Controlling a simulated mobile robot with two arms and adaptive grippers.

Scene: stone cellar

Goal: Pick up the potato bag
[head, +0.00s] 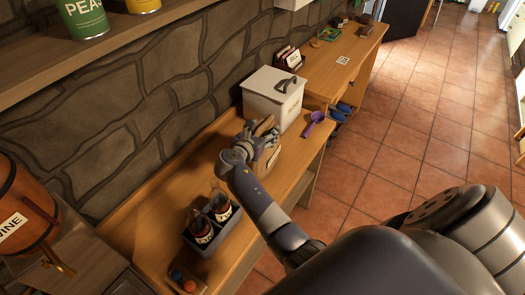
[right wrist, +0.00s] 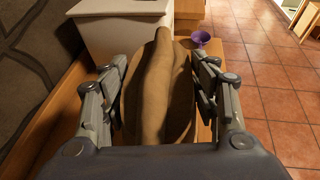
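The potato bag, a tan-brown sack (right wrist: 155,95), stands upright on the wooden table between the fingers of my right gripper (right wrist: 160,75). One finger is on each side of the bag, very close to it. I cannot tell whether they press on it. In the head view the right gripper (head: 258,140) comes down over the bag (head: 268,160) and hides much of it. My left gripper is not in view.
A white lidded bin (head: 272,98) stands just behind the bag, with a purple scoop (head: 314,123) to its right. A grey caddy with bottles (head: 212,230) is nearer. The stone wall runs along the left; tiled floor (head: 400,130) lies right.

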